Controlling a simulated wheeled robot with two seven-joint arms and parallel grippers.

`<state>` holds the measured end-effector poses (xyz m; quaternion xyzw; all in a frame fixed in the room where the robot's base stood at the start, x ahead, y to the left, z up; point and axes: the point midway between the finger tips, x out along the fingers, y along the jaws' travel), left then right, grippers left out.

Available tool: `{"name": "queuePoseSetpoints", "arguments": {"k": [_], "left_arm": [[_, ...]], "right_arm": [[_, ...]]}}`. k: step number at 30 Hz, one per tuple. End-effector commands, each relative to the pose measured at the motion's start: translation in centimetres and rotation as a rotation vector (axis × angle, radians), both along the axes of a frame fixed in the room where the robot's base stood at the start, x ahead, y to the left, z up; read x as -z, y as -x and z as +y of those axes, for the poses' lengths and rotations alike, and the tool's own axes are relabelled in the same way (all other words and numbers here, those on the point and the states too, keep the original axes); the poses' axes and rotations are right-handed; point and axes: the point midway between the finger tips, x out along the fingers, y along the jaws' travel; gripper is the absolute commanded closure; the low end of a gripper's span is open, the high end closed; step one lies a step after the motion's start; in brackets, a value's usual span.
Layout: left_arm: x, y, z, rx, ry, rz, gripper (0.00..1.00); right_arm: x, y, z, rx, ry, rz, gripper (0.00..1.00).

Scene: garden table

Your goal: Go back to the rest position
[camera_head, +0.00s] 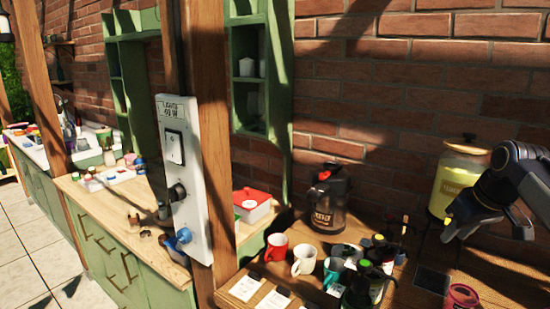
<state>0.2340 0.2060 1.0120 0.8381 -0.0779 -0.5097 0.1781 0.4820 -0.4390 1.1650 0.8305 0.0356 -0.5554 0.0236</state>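My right gripper (453,231) hangs at the right side, its dark arm coming in from the right edge. It is in the air over the brown wooden table, in front of the jar with yellow contents (456,182). Its fingers point down and to the left, with a small yellow spot near the tip. The view does not show clearly whether they are open or shut, and I see nothing held. My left gripper is not in view.
A red mug (276,247), a white mug (304,260) and a teal mug (333,272) stand by dark-topped bottles (368,286). A dark coffee jug (329,200) stands behind. A wooden post (207,130) carries a white switch panel (187,205).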

Motion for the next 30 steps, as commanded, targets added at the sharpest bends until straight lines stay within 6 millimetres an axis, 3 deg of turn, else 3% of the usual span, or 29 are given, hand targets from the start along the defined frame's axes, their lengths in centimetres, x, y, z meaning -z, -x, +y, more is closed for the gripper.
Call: {"name": "queuePoseSetpoints", "arguments": {"k": [10, 17, 23, 30], "left_arm": [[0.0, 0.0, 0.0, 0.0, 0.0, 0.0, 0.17], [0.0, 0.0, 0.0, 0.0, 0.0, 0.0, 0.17], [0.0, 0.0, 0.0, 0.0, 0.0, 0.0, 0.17], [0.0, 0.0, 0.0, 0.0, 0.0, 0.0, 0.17]], "right_arm": [[0.1, 2.1, 4.7, -0.017, 0.015, 0.002, 0.69], [1.0, 5.6, 9.2, -0.011, 0.006, -0.005, 0.69], [3.5, 11.1, 13.8, 0.022, -0.043, -0.024, 0.69], [10.6, 20.6, 20.0, 0.11, -0.244, -0.067, 0.69]]}}
